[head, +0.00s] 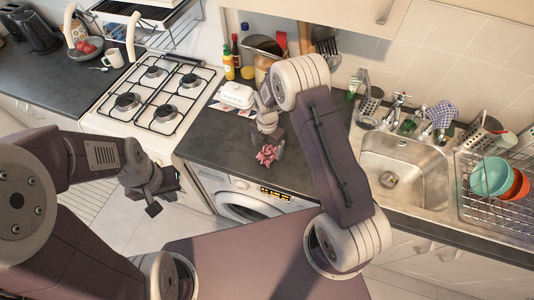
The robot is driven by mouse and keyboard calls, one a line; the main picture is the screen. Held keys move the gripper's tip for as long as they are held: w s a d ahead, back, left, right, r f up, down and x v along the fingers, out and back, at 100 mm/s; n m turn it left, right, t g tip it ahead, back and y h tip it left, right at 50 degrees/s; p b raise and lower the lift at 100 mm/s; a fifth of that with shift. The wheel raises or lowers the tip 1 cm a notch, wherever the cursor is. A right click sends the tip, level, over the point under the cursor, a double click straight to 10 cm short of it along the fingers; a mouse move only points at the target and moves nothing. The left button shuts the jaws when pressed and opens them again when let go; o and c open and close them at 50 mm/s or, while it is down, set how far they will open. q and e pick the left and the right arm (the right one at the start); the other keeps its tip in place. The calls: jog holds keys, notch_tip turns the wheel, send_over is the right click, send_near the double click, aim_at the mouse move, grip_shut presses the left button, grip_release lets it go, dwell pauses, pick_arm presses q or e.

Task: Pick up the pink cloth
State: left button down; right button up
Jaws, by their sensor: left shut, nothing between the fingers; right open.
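The pink cloth (267,155) lies crumpled on the dark counter (212,147) above the washing machine (245,200), close to the counter's front edge. My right gripper (268,140) is open and points down just over the cloth. Its fingers partly cover the cloth's upper side, and I cannot tell whether they touch it. My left gripper (160,198) is shut and empty. It hangs in front of the stove, well left of the cloth and away from the counter.
A white butter dish (237,95) stands behind the cloth, with bottles (228,66) farther back. The gas stove (155,95) is to the left. The sink (400,170) and a dish rack with bowls (491,177) are to the right. Bare counter lies left of the cloth.

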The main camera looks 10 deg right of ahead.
aim_at(268, 153)
notch_tip(268, 153, down, 4)
jog(key=shift+w+d+r+p, duration=0.1)
jog(key=shift+d+p, duration=0.05)
jog(key=shift+p, duration=0.35)
jog(key=shift+c, duration=1)
jog(key=c, duration=1.4)
pick_arm(q)
jog(key=shift+d+r, duration=0.1)
jog(key=shift+r, duration=0.8)
jog(key=shift+f, duration=0.1)
